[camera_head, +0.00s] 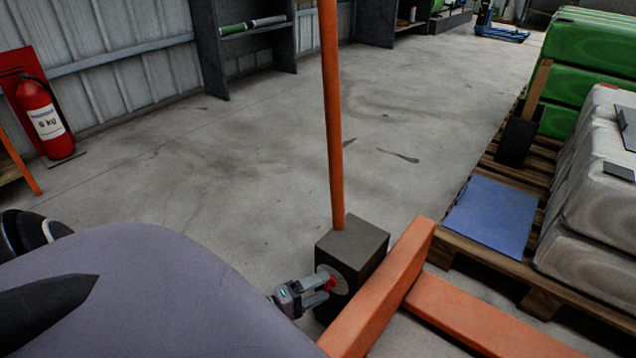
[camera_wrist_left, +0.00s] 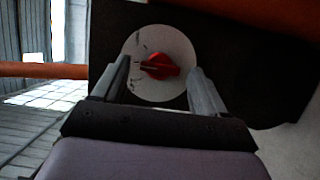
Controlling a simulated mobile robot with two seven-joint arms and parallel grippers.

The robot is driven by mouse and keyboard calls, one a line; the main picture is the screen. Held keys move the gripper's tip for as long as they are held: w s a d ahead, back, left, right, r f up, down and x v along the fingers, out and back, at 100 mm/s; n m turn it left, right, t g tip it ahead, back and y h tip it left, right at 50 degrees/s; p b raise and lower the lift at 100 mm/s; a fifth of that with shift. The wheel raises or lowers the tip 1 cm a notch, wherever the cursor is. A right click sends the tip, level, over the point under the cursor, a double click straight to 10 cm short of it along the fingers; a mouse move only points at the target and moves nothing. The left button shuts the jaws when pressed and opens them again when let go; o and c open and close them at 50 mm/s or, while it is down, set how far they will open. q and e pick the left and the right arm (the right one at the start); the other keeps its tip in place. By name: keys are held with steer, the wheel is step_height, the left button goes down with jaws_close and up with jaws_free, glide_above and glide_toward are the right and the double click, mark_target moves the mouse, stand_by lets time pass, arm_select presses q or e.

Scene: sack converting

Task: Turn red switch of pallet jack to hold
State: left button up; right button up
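The pallet jack has an orange frame (camera_head: 382,290), an upright orange pole (camera_head: 332,120) and a dark box (camera_head: 358,246) at the pole's foot. A pale round dial is on the box's side, with the red switch (camera_head: 329,281) at its centre. In the left wrist view the red switch (camera_wrist_left: 160,67) lies about crosswise on the dial (camera_wrist_left: 160,42), which has small dark marks that I cannot read. My left gripper (camera_head: 318,291) is at the switch. In the wrist view its fingers (camera_wrist_left: 161,82) are open, one on each side, with gaps to the switch. My right gripper is out of view.
A wooden pallet (camera_head: 485,245) with pale sacks (camera_head: 590,225), green sacks (camera_head: 590,55) and a blue sheet (camera_head: 492,213) stands at the right. A red fire extinguisher (camera_head: 44,118) is by the left wall. The floor (camera_head: 240,170) behind the jack is clear.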

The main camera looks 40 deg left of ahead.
arm_select(q)
steer(key=p+v, duration=0.1)
steer(key=v, duration=0.6)
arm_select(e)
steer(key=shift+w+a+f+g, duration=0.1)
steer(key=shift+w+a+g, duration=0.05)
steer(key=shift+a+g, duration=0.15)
arm_select(q)
steer(key=shift+s, duration=0.1)
